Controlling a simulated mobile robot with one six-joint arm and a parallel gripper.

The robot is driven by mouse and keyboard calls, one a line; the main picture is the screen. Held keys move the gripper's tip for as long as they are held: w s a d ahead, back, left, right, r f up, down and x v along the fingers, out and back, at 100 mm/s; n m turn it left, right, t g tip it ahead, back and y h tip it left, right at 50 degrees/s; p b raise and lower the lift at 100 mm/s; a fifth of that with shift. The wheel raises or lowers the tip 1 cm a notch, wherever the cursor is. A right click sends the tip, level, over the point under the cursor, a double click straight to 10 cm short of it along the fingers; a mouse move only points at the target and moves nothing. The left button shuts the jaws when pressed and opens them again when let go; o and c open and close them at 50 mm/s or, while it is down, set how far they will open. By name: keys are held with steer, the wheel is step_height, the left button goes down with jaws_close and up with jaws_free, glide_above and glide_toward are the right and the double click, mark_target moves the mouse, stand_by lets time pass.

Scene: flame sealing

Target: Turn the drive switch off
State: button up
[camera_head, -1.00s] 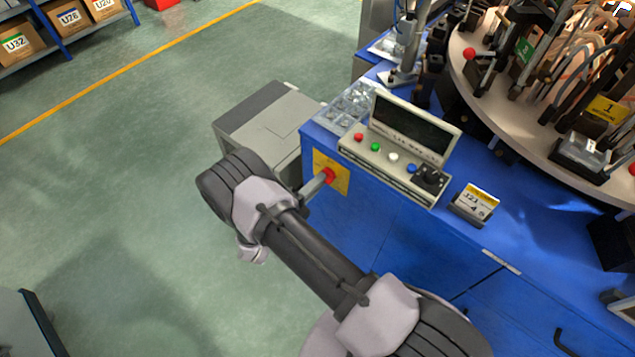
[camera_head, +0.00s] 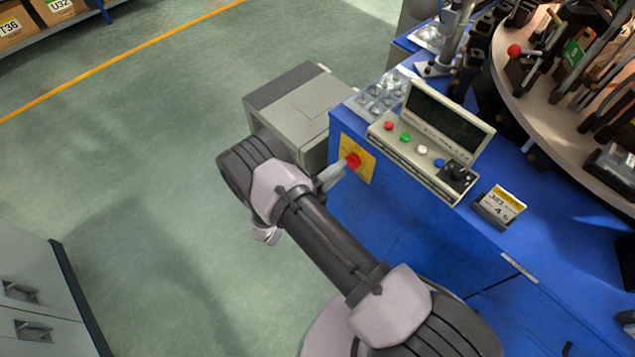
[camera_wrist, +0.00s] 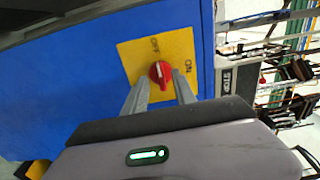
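The drive switch is a red rotary knob (camera_wrist: 160,73) on a yellow plate (camera_wrist: 128,50) marked OFF and ON, on the end face of a blue cabinet. In the wrist view, OFF stands above the knob and ON to its right. A pale mark on the knob runs roughly up and down, nearer the OFF side; its exact angle is hard to read. My gripper (camera_wrist: 160,84) is open, its fingers below and to either side of the knob, with a gap on both sides. In the head view, the knob (camera_head: 353,160) shows just beyond a fingertip; contact cannot be told.
A control box (camera_head: 425,165) with coloured buttons sits on the blue cabinet (camera_head: 400,240) above the switch. A grey cabinet (camera_head: 300,105) stands behind my arm. A round turntable (camera_head: 540,130) is at right. Green floor lies open at left.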

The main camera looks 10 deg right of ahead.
steer(key=p+v, duration=0.3)
steer(key=v, duration=1.2)
steer(key=shift+s+a, duration=0.2)
steer(key=shift+a, duration=0.05)
